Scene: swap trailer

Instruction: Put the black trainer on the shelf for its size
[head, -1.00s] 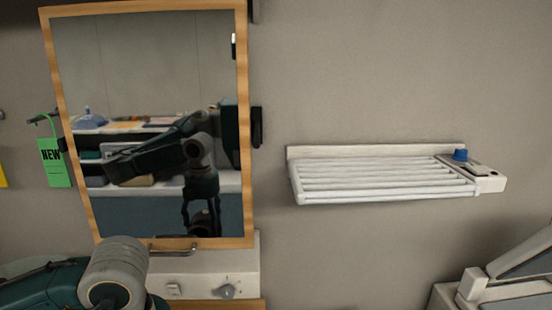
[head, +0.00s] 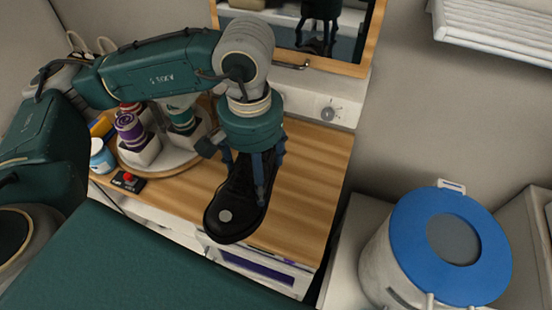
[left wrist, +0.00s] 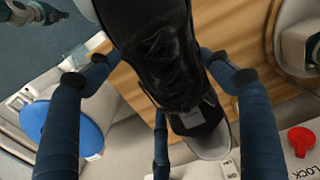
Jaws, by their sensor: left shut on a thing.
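The black trainer (head: 238,202) hangs from my left gripper (head: 256,168) above the wooden counter in the head view, its sole with a pale round spot facing the camera. My left gripper is shut on it. In the left wrist view the trainer (left wrist: 165,55) lies between the blue fingers (left wrist: 160,110), with a grey patch and a pale end toward the bottom. No size can be read on it. No size-marked shelf can be made out.
A round tray (head: 165,168) with several coloured spools stands on the wooden counter (head: 310,190); a blue-and-white jar (head: 101,158) and a red-button box (head: 128,181) are beside it. A blue-lidded bin (head: 410,240) stands right. A white rack (head: 500,30) is on the wall.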

